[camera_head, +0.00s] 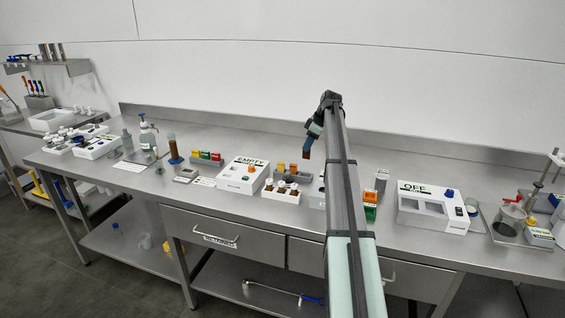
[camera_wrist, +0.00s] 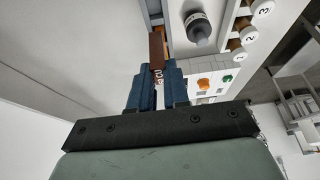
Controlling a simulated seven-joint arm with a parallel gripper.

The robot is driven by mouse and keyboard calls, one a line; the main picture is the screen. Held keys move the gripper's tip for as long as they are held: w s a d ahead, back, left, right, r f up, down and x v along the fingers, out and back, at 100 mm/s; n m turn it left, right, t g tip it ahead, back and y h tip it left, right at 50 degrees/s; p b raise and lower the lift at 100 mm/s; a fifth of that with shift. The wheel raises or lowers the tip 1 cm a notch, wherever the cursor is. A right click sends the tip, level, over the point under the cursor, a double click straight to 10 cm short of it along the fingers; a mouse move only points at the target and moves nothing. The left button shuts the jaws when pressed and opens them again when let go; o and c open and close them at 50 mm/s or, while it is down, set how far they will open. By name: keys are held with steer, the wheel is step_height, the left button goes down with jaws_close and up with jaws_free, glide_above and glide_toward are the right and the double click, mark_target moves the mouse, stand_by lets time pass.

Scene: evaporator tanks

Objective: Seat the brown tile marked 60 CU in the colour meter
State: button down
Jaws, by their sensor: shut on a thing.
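My gripper (camera_head: 307,154) is raised above the bench, near its middle. It is shut on a brown tile (camera_head: 306,153). In the wrist view the tile (camera_wrist: 156,47) sticks out beyond the two blue fingers of my gripper (camera_wrist: 157,75). White marking on the tile shows between the fingers, too small to read surely. A white box (camera_head: 238,183) with a sign reading EMPTY stands left of my gripper. I cannot tell for sure which box is the colour meter.
A rack of brown vials (camera_head: 281,194) stands in front of my gripper's place. A green and orange stack (camera_head: 370,206) stands close right of my arm. A white box reading OFF (camera_head: 408,214) is further right. A dark-capped bottle (camera_wrist: 198,27) is near the tile in the wrist view.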

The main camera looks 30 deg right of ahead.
mark_target(228, 167)
steer(key=shift+w+a+r, duration=0.1)
steer(key=shift+a+r, duration=0.1)
steer(key=shift+a, duration=0.05)
steer(key=w+a+r+n+g, duration=0.15)
steer(key=w+a, duration=0.25)
steer(key=a, duration=1.2)
steer(key=w+a+r+n, duration=0.15)
steer(key=w+a, duration=0.25)
steer(key=a, duration=1.1)
steer(key=f+m, duration=0.1)
steer(key=f, duration=0.2)
steer(key=f+m+t, duration=0.1)
steer(key=f, duration=0.3)
steer(key=w+f+m, duration=0.1)
steer(key=f, duration=0.2)
steer(key=shift+f+t, duration=0.25)
steer(key=shift+f, duration=0.05)
steer(key=shift+f, duration=0.15)
steer(key=c, duration=1.1)
jaws_free()
